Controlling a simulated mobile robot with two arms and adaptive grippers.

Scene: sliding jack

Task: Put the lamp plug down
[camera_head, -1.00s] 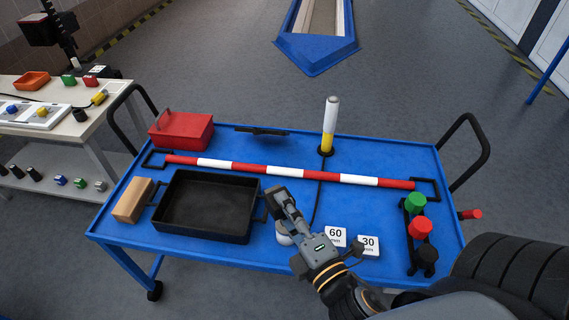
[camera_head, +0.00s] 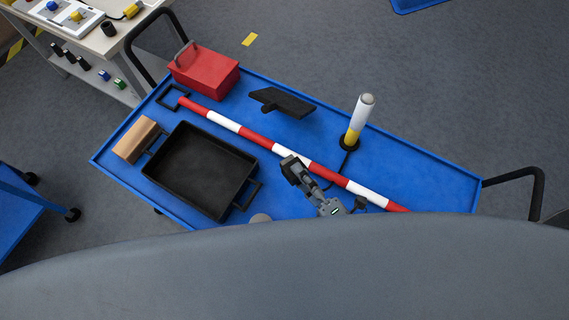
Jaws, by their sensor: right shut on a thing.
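The lamp (camera_head: 358,120) is a white and yellow cylinder standing upright on a black base toward the back right of the blue cart. Its dark cable (camera_head: 343,166) runs from the base under the striped bar toward my right gripper. My right gripper (camera_head: 290,167) is over the cart, between the black tray and the striped bar, and is shut. The lamp plug cannot be made out clearly; the jaws hide what they hold. Whether it touches the cart top cannot be told. My left gripper is not in view.
A red and white bar (camera_head: 262,139) lies diagonally across the blue cart (camera_head: 428,173). A black tray (camera_head: 198,172), wooden block (camera_head: 136,139), red box (camera_head: 204,74), dark angled plate (camera_head: 281,102) and round pale object (camera_head: 260,218) are around. My grey body covers the cart's front.

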